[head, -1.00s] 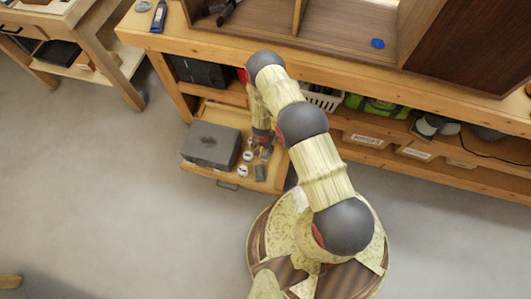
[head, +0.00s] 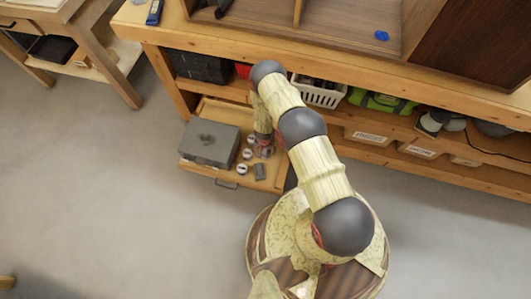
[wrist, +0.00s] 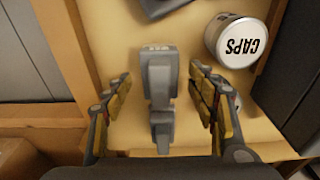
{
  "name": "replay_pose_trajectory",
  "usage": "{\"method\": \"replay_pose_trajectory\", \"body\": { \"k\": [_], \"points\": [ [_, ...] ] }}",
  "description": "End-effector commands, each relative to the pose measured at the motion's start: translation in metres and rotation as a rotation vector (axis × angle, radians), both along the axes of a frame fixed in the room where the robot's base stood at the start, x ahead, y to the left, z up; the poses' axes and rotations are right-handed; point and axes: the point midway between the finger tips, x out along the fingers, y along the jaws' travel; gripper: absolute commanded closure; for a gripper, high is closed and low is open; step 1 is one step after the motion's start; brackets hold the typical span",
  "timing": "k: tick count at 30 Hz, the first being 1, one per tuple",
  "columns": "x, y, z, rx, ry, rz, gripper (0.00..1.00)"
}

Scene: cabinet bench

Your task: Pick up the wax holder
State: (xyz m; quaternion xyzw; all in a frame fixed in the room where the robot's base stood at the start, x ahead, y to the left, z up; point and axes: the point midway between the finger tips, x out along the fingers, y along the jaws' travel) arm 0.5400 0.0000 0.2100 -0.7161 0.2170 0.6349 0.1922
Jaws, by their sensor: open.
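A grey, stepped blocky piece (wrist: 160,85), which I take to be the wax holder, lies on the light wooden drawer bottom in the wrist view. My gripper (wrist: 163,100) is open, with one finger to the left of this piece and one to the right. Gaps show between the piece and both fingers. In the head view my gripper (head: 264,150) is low over the pulled-out drawer (head: 225,178), and my arm and gripper largely hide the piece there.
A white-lidded can marked CAPS (wrist: 236,42) stands close to the right finger. A large grey box (head: 210,144) fills the drawer's left side, with several small round cans beside it. Another grey piece (head: 259,171) lies near the drawer front. A white basket (head: 320,94) is on the shelf behind.

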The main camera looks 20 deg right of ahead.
Motion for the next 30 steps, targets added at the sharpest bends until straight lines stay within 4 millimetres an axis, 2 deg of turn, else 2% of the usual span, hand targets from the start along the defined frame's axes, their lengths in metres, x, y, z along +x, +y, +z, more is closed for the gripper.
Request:
{"method": "replay_pose_trajectory", "body": {
  "k": [5,30],
  "points": [
    [0.0003,0.0,0.0014,0.0,0.0,0.0,0.47],
    [0.0004,0.0001,0.0014,0.0,-0.001,-0.001,0.94]
  ]
}}
